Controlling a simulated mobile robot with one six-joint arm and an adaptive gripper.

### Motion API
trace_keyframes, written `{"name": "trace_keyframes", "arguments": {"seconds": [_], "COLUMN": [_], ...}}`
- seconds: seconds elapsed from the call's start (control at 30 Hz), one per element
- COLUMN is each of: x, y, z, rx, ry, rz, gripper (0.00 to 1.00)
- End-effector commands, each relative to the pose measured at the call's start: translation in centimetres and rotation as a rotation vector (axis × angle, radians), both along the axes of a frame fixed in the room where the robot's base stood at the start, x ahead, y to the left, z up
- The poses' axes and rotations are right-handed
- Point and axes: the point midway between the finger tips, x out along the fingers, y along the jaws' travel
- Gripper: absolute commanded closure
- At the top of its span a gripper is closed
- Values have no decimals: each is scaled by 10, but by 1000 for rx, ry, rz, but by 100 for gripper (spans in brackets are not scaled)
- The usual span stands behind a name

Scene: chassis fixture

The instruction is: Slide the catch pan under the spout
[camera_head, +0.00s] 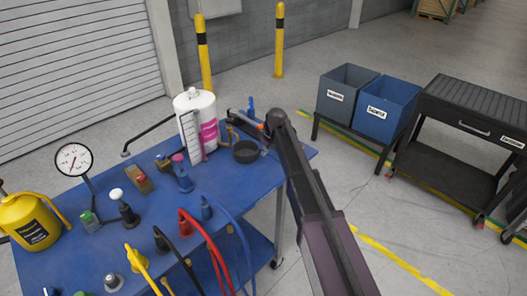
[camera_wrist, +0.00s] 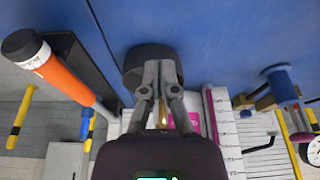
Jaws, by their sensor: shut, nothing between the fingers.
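The catch pan (camera_head: 246,152) is a shallow dark round dish. It sits on the blue table (camera_head: 110,225) to the right of a white drum (camera_head: 192,98) with a magenta label. A small brass spout (camera_head: 229,130) shows low on the drum's right side, with the pan just in front of it and to its right. In the wrist view my gripper (camera_wrist: 161,72) is shut and empty. Its fingertips overlap the near part of the pan (camera_wrist: 134,68); I cannot tell whether they touch it. The brass spout (camera_wrist: 163,119) shows behind the fingers, partly hidden.
An orange-handled tool (camera_wrist: 72,82) lies beside the pan near a dark tray. A measuring scale (camera_head: 190,137) stands in front of the drum. A blue-based fitting (camera_head: 181,175) stands left of the pan. Red and blue hoses (camera_head: 215,250) rise at the table's front.

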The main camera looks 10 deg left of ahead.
Motion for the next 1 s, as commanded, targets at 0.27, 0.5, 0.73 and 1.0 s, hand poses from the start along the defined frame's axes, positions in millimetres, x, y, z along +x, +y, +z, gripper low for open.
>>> {"name": "trace_keyframes", "arguments": {"seconds": [0.27,0.5,0.73,1.0], "x": [-2,-2,-5,-46], "y": [-2,-2,-6,-56], "z": [9,9,9,7], "rx": [0,0,-1,-20], "ry": [0,0,3,48], "rz": [0,0,-10,-140], "gripper": [100,100,100,100]}}
